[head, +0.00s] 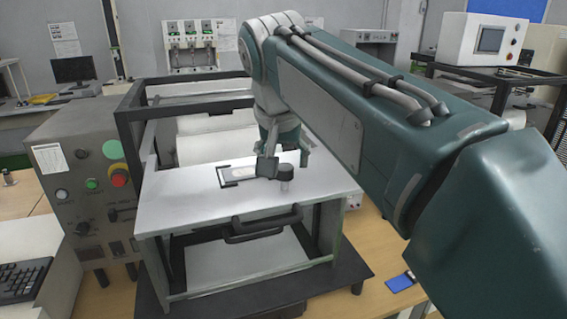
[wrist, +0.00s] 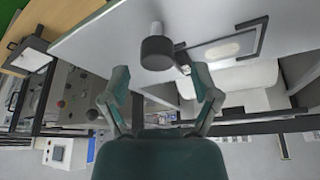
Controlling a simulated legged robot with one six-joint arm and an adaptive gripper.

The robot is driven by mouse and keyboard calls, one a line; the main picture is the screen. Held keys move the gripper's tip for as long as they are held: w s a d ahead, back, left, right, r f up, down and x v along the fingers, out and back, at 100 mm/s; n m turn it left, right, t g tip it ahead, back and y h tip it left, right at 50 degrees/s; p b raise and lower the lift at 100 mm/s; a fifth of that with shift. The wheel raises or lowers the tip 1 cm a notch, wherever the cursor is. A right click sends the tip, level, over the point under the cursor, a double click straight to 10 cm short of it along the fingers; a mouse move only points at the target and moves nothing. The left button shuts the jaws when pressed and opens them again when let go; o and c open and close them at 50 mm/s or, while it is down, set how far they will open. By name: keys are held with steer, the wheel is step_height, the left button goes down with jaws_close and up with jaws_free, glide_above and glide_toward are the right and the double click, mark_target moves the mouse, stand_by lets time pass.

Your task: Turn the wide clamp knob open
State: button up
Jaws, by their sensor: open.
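The clamp knob shows in the wrist view as a dark round cap (wrist: 157,53) on a pale post. In the head view the dark knob (head: 287,171) stands on the white top of the test rig, at the right end of a small clamp frame (head: 228,183) that lies around a pale oval piece. My gripper (head: 285,158) is above the knob. In the wrist view my open gripper (wrist: 160,85) has one finger to each side, with the knob between and just beyond the tips. I cannot tell whether either finger touches it.
The white rig top (head: 180,207) has a black handle (head: 262,228) on its front and a dark frame (head: 128,118) behind. A grey control box (head: 85,180) with buttons stands at left. A blue card (head: 400,282) lies on the wooden table.

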steer(key=shift+x, duration=0.8)
jaws_close()
steer(key=shift+n, duration=0.3)
steer(key=n+y, duration=0.2)
steer(key=n, duration=0.2)
steer(key=shift+d+f, duration=0.1)
steer(key=n, duration=0.2)
steer(key=n+g+y, duration=0.1)
steer(key=n, duration=0.2)
steer(key=shift+y, duration=0.3)
steer(key=n+g+y, duration=0.1)
steer(key=n, duration=0.3)
steer(key=shift+n+g+y, duration=0.3)
steer(key=shift+n+g, duration=0.6)
steer(key=shift+n, duration=1.2)
